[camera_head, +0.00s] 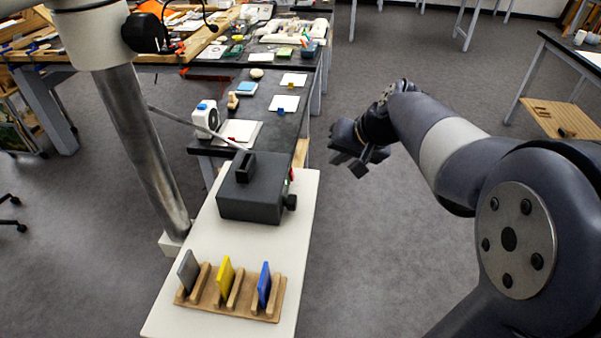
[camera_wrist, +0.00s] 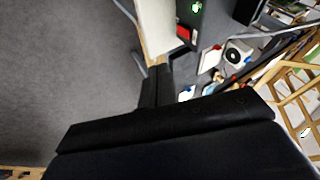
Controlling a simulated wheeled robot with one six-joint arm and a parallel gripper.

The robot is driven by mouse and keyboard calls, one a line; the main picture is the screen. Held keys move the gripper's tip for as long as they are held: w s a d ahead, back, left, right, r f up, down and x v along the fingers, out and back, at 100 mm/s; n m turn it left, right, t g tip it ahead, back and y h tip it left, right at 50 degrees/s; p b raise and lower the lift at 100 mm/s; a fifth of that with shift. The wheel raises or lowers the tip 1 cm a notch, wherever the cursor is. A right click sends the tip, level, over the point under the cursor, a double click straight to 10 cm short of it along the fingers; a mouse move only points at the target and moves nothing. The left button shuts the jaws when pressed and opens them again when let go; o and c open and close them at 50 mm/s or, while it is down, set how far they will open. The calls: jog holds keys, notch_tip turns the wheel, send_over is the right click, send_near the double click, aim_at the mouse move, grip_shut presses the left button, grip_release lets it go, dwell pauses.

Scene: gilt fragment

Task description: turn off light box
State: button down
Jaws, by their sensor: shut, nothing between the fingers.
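The light box (camera_head: 252,197) is a dark grey box with a slot-like block on top, standing on a white table. A black knob (camera_head: 291,202) and small green and red parts show on its right side. In the wrist view part of the box (camera_wrist: 212,22) is at the top edge, with a lit green spot (camera_wrist: 196,7) and a red switch (camera_wrist: 184,32). My gripper (camera_head: 347,166) is shut and empty in the air, to the right of the box and apart from it. Its dark fingers (camera_wrist: 156,86) also show in the wrist view.
A wooden rack (camera_head: 232,303) with grey, yellow and blue plates stands on the white table (camera_head: 178,317) in front of the box. A dark workbench (camera_head: 267,133) with cards and a white device (camera_head: 205,115) lies behind. The floor right of the table is clear.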

aim_at(292, 175)
jog(key=x, duration=0.3)
jog(key=a+p+x, duration=0.1)
jog(key=x, duration=0.3)
jog(key=a+x, duration=0.1)
jog(key=x, duration=0.3)
jog(key=shift+a+r, duration=0.15)
jog(key=shift+w+a+p, duration=0.1)
jog(key=shift+a+p, duration=0.25)
jog(key=shift+a, duration=0.2)
